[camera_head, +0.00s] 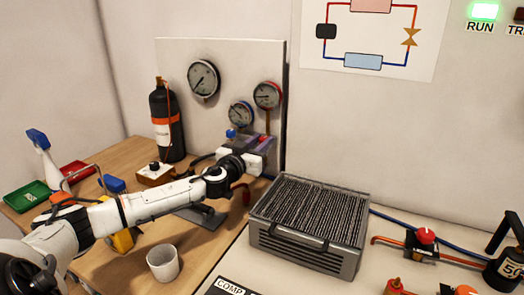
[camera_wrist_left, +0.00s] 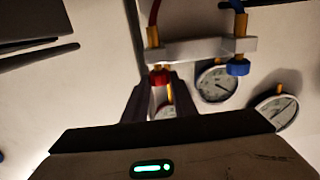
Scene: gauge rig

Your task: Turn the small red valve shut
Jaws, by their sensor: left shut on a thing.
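The small red valve knob (camera_wrist_left: 159,77) sits at one end of a grey manifold bar (camera_wrist_left: 200,48), under a brass fitting with a red hose. My left gripper (camera_wrist_left: 160,88) has its dark fingers on either side of this knob, closed on it. In the head view my left gripper (camera_head: 260,147) reaches the manifold in front of the gauge panel and hides most of it. A blue knob (camera_wrist_left: 238,67) sits at the manifold's other end, clear of the fingers; it also shows in the head view (camera_head: 231,134). My right gripper is not in view.
A red-rimmed gauge (camera_head: 267,95) and a blue-rimmed gauge (camera_head: 240,112) hang just above the manifold. A black bottle (camera_head: 166,122) stands left of it. A finned grey unit (camera_head: 308,225) is at right, a white cup (camera_head: 163,263) in front. Other red knobs (camera_head: 426,236) are far right.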

